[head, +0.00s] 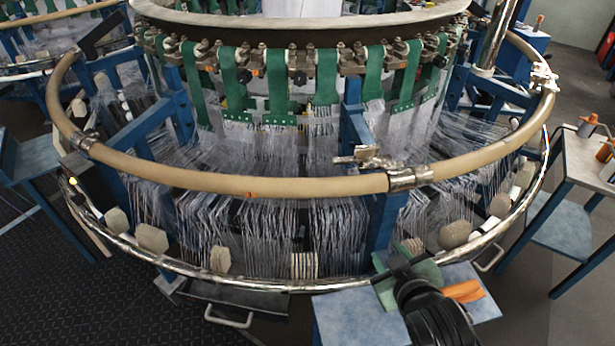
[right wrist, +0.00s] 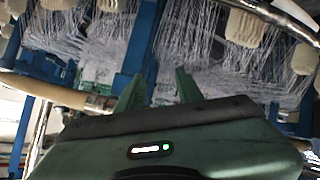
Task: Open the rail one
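The tan curved rail (head: 250,186) runs around the front of the circular loom in the head view. A metal joint (head: 408,179) sits on it right of centre, with a metal latch (head: 366,158) beside it. The rail looks closed and unbroken at this joint. My right gripper (head: 398,254) is below the joint, near the lower chrome ring, and apart from the rail. In the right wrist view its two green fingers (right wrist: 158,88) are spread with nothing between them. Part of the tan rail (right wrist: 62,94) shows at left there. My left gripper is not in view.
The lower chrome ring (head: 190,270) carries several pale blocks (head: 152,238). White threads (head: 290,230) hang behind the rail, around blue posts (head: 383,215). A blue-topped table (head: 345,318) is under my right arm. Another table (head: 590,165) stands at right. Dark floor (head: 75,290) is clear at lower left.

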